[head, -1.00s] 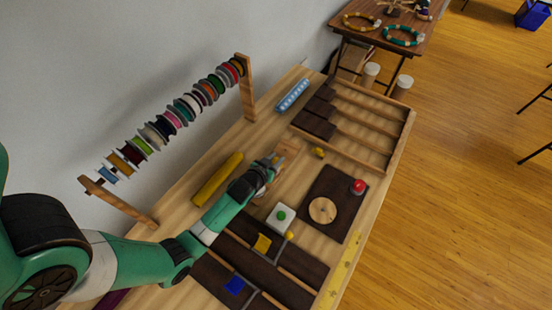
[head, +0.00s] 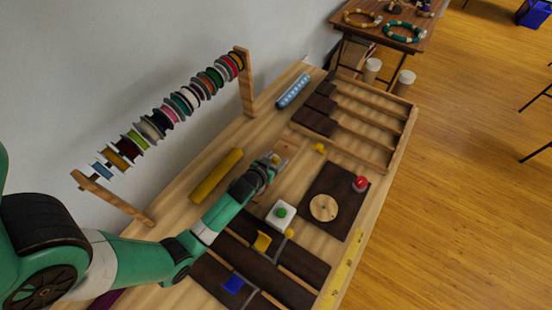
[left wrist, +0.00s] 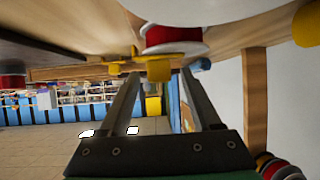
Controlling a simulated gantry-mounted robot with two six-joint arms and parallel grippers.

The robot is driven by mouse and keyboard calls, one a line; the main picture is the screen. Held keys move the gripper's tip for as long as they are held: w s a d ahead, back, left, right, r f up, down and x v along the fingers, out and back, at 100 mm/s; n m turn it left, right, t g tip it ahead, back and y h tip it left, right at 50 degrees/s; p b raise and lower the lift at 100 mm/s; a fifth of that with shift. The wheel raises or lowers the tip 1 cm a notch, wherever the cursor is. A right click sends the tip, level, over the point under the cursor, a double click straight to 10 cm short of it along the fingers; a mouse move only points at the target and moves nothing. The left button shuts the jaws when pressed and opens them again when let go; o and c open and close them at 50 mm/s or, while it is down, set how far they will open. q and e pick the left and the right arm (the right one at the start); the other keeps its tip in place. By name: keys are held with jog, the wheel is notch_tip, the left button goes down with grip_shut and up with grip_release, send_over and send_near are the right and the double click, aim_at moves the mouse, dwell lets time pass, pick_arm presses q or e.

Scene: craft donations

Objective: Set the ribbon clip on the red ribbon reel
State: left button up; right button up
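My left gripper (head: 276,159) reaches in over the middle of the table. In the left wrist view, which is upside down, its two fingers (left wrist: 160,74) stand apart. A yellow clip (left wrist: 158,70) shows between the fingertips, with gaps visible on both sides. A reel with red ribbon and white flanges (left wrist: 172,36) is close by, on the table side of the fingers. The clip's edge meets the reel's outline there; I cannot tell if they touch. In the head view my gripper hides the red reel. My right gripper is not in view.
A rack of ribbon reels (head: 160,117) stands along the wall at left. A divided tray (head: 387,145) is beyond.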

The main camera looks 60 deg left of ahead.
pick_arm(q)
jog(key=p+v, duration=0.3)
jog(key=v, duration=0.7)
jog(key=shift+s+d, duration=0.15)
jog(key=shift+s, duration=0.05)
jog(key=shift+s+d+r, duration=0.25)
jog(key=shift+s+r, duration=0.1)
jog(key=shift+s, duration=0.1)
